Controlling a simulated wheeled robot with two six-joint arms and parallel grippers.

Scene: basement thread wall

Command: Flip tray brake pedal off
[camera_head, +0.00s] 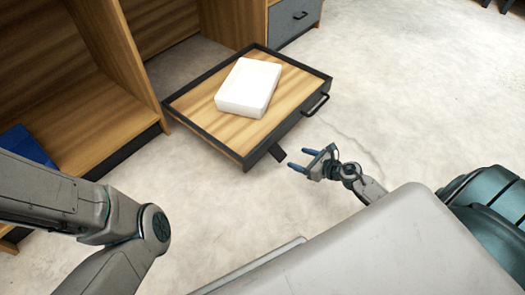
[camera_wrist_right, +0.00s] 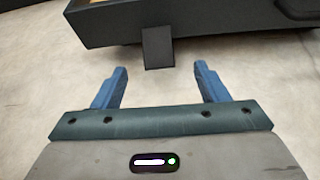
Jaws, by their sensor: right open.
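The tray (camera_head: 195,108) is a wooden-bottomed pull-out drawer with a dark rim, standing out from the wooden unit. Its dark front also shows across the top of the right wrist view (camera_wrist_right: 200,22). The brake pedal (camera_head: 277,153) is a small dark flat tab hanging below the tray's front edge. In the right wrist view the pedal (camera_wrist_right: 157,47) hangs down ahead of my fingers. My right gripper (camera_head: 307,161) is open and empty, its blue fingertips close to the pedal. In the wrist view the pedal lies between the fingers' lines, beyond the tips. My left gripper is not in view.
A white box (camera_head: 248,86) lies on the tray. A dark handle (camera_head: 316,105) sits on the tray's front. Wooden shelving (camera_head: 80,105) stands at left with a blue item (camera_head: 27,146) in it. A grey drawer (camera_head: 294,18) is behind. The concrete floor at right is clear.

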